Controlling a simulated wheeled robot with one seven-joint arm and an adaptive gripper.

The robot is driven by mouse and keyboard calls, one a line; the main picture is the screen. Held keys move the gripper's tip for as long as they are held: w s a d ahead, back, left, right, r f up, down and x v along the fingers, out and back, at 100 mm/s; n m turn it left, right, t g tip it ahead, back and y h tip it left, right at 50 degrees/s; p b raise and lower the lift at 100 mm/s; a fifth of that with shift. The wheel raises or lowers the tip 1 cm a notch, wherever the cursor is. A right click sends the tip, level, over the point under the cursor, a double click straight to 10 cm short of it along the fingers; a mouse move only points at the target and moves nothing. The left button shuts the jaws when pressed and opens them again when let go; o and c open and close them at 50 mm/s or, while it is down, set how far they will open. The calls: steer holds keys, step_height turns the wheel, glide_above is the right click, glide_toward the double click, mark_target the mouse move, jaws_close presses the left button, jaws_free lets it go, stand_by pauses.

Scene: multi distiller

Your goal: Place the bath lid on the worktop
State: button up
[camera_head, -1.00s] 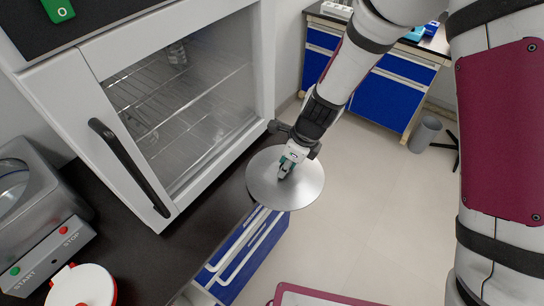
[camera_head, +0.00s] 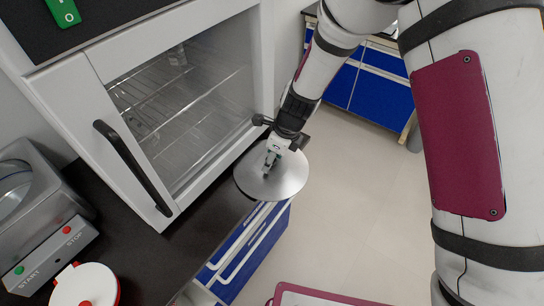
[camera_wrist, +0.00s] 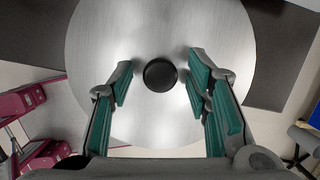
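The bath lid is a round brushed-metal disc with a black knob. In the head view the lid (camera_head: 286,183) is at the worktop's right edge, partly beyond it, in front of the glass-doored cabinet. I cannot tell whether it touches the worktop. In the wrist view the lid (camera_wrist: 160,122) fills the middle. My gripper (camera_head: 270,163) is above the lid's centre. In the wrist view my gripper (camera_wrist: 161,72) is open, its green-padded fingers on either side of the knob, with gaps showing. The dark worktop (camera_head: 150,245) runs along the cabinet's front.
The white cabinet (camera_head: 105,85) with a black handle stands close behind the lid. A metal device (camera_head: 45,215) with START and STOP buttons and a white round red-edged item (camera_head: 85,287) are at left. Blue drawers (camera_head: 245,250) are below the worktop. Open floor (camera_head: 350,210) lies right.

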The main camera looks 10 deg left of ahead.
mark_target(283, 169)
steer(key=shift+r, duration=0.1)
steer(key=v, duration=1.2)
steer(key=s+d+r+n+t, duration=0.1)
steer(key=s+d+r+n, duration=0.1)
steer(key=d+r+n, duration=0.35)
steer(key=s+d+r+n+t, duration=0.1)
steer(key=s+d+r+n, duration=0.2)
steer(key=d+r, duration=0.55)
steer(key=s+d+r+n+t+h, duration=0.1)
steer(key=s+d+r+n, duration=0.3)
steer(key=s+d+n, duration=0.2)
steer(key=s+d+r+n+t+h, duration=0.1)
steer(key=s+d+r+n+h, duration=0.1)
steer(key=s+d+r+n, duration=0.2)
steer(key=s+d+n, duration=0.1)
steer(key=s+d, duration=0.2)
steer(key=s, duration=0.1)
steer(key=shift+s+d+r+n+t, duration=0.25)
steer(key=shift+s+r+n+t, duration=0.1)
steer(key=shift+s+t, duration=0.05)
